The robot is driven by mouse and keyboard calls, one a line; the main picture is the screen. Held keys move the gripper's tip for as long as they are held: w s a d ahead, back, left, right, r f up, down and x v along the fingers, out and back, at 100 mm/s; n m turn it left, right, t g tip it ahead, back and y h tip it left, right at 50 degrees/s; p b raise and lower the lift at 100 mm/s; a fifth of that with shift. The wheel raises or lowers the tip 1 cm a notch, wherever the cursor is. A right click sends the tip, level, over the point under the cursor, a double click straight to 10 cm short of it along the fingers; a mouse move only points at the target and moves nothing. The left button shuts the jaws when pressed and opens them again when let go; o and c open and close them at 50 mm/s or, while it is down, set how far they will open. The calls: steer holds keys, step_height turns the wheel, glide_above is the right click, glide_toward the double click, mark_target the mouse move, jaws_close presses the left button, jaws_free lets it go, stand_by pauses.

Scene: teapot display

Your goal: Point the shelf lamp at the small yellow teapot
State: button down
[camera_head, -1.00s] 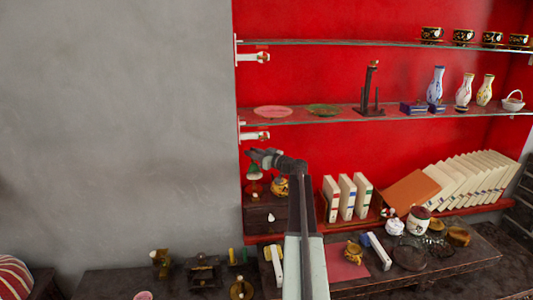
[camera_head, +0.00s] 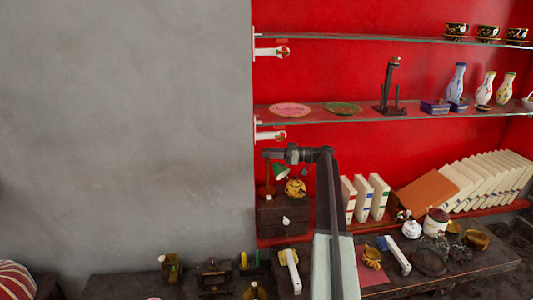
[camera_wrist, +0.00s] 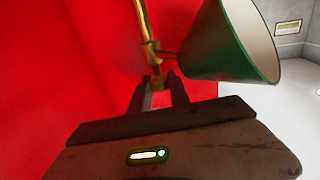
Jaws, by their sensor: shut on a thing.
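The shelf lamp has a green shade (camera_head: 281,170) and a thin brass stem (camera_wrist: 143,22). It stands on a small dark drawer chest (camera_head: 270,213) at the lower left of the red shelves. My gripper (camera_wrist: 158,88) is shut on a brass part of the lamp just below the shade's side arm. In the wrist view the shade (camera_wrist: 228,42) opens to the right. A small yellow teapot (camera_head: 296,188) with dark marks sits on the chest, to the right of the lamp in the head view. The wrist view does not show it.
Glass shelves above hold plates (camera_head: 290,110), vases (camera_head: 457,83) and dark cups. White books (camera_head: 378,195) stand right of my arm. The low table (camera_head: 330,275) carries another yellow pot (camera_head: 373,258) and several small objects. The grey wall at left is bare.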

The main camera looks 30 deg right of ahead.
stand_by(0.4)
steer(key=c, duration=1.2)
jaws_free()
steer(key=shift+a, duration=0.1)
steer(key=shift+w, duration=0.1)
steer(key=v, duration=0.7)
steer(key=shift+s+d, duration=0.25)
steer(key=shift+d, duration=0.05)
steer(key=shift+r, duration=0.15)
